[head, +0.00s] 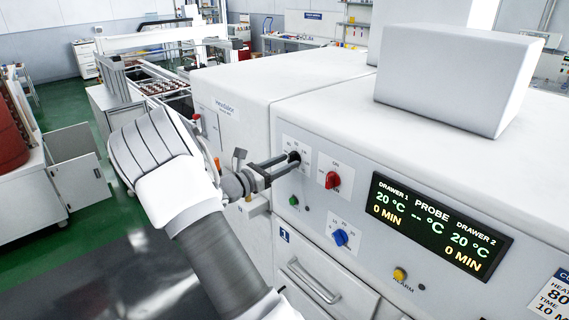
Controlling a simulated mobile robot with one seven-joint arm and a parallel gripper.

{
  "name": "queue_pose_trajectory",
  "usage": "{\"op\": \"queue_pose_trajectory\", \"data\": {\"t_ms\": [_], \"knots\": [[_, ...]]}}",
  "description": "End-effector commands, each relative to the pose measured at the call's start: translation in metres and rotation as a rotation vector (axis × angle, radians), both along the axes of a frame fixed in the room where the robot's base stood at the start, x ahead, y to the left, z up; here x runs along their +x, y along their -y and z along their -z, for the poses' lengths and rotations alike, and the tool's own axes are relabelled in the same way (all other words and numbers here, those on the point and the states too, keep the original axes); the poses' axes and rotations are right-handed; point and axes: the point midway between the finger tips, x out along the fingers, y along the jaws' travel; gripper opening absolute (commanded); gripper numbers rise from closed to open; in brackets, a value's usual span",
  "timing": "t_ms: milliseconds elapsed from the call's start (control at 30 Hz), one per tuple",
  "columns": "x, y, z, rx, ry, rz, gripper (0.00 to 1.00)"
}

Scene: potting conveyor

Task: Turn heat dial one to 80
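A black dial (294,156) with a ring of small numbers sits at the upper left of the white machine's front panel. My gripper (289,161) reaches it from the left, with its two fingertips at the dial and partly hiding it. A gap shows between the fingers; I cannot tell whether they press on the dial. The dial's pointer setting is not readable. A display (436,226) reads 20 °C and 0 MIN for drawer 1 and for drawer 2. A card (552,296) at the lower right, cut off by the frame, shows HEAT 80 and TIME 10.
A red knob (332,180), a blue dial (340,237), a green button (294,200) and a yellow alarm button (400,274) stick out close by. A drawer handle (312,281) lies below. A grey box (457,77) stands on top. Green floor is open at left.

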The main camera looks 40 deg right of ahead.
Motion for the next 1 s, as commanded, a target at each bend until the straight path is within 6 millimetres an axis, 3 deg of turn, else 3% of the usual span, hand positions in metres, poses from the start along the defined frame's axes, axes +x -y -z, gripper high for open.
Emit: {"op": "queue_pose_trajectory", "data": {"t_ms": [233,367,800,1000], "knots": [[0.0,-0.002,0.0,-0.001,0.001,0.0,0.47],[0.0,-0.016,0.0,-0.001,0.002,-0.003,0.47],[-0.009,-0.118,0.002,0.0,0.001,-0.004,0.47],[-0.012,-0.155,0.001,0.0,0.002,-0.003,0.47]]}}
